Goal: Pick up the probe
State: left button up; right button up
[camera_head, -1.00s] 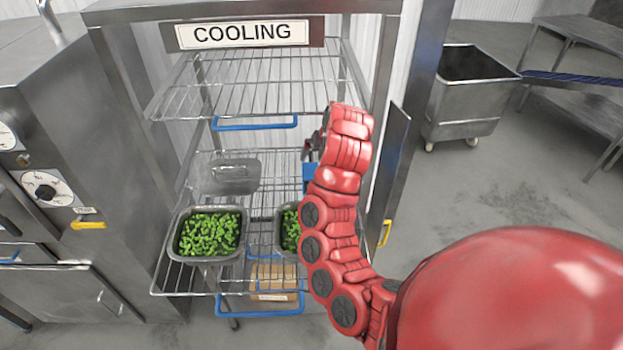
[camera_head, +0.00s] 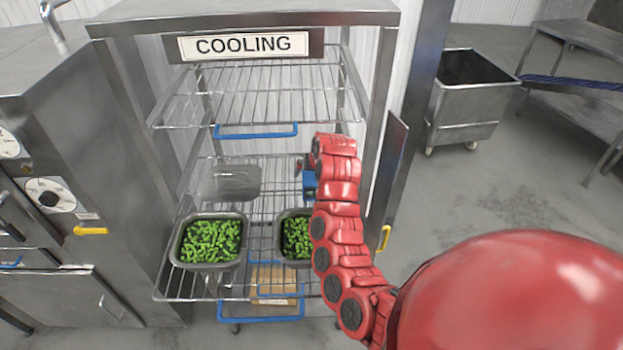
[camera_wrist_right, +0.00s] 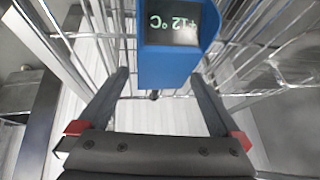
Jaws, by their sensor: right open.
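The probe (camera_wrist_right: 168,65) is a blue body with a dark display that shows +12 °C upside down in the right wrist view. In the right wrist view my right gripper (camera_wrist_right: 158,76) is open, with one finger on each side of the probe. I cannot tell whether the fingers touch it. My left gripper is not in view.
The cooling rack (camera_head: 262,83) has wire shelves and blue handles. Two trays of green vegetables (camera_head: 209,267) (camera_head: 296,262) stand on its lower shelf, near an empty-looking metal tray (camera_head: 232,182). A cardboard box (camera_head: 272,285) is below. A metal bin (camera_head: 463,120) stands right.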

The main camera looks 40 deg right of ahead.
jog(key=c, duration=1.3)
